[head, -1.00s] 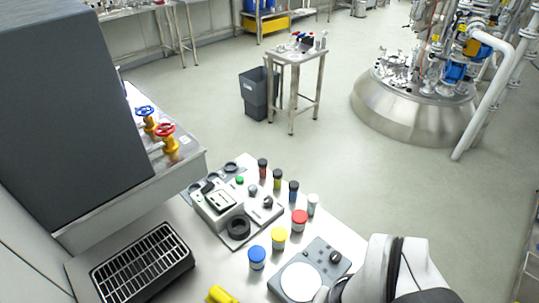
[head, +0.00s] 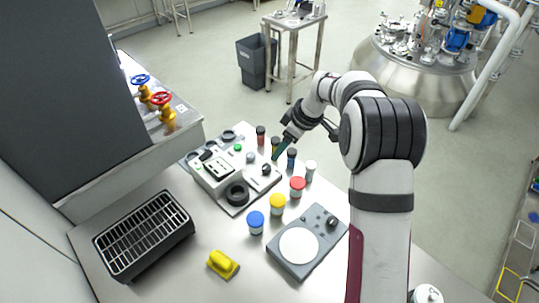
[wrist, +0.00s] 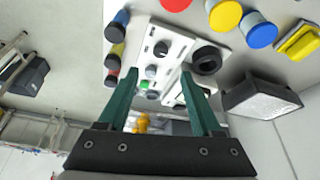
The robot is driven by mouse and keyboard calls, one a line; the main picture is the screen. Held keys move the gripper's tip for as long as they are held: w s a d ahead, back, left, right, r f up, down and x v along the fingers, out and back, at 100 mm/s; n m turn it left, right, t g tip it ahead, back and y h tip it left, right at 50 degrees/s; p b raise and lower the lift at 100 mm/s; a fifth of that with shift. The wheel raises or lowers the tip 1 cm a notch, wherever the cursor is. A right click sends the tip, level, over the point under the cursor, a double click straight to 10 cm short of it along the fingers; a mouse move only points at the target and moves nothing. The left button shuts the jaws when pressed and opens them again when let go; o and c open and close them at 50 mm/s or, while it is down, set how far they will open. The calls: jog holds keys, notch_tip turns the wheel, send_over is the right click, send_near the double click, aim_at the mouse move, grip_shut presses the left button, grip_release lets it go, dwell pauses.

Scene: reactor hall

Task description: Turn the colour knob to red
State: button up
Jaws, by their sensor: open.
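A light grey console (head: 229,197) stands on the steel bench and also shows in the wrist view (wrist: 178,32). It bears a black knob (head: 266,169), a grey knob (head: 250,157) and a green round light or button (head: 238,147), which shows in the wrist view too (wrist: 152,95). I cannot read colour marks around either knob. My gripper (head: 277,156) is above the console's right rear side, beside the small vials. In the wrist view its two dark green fingers (wrist: 159,78) are apart with nothing between them; the console lies beyond them.
Dark-capped vials (head: 291,158) stand close behind the console. Red (head: 297,187), yellow (head: 277,204) and blue (head: 256,222) capped jars stand in front. A grey plate device (head: 275,259) with its own black knob (head: 331,222) is at right. A black rack (head: 145,237) sits at left.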

aim_at(268, 167)
jog(key=x, duration=1.1)
jog(key=shift+s, duration=0.1)
grip_shut()
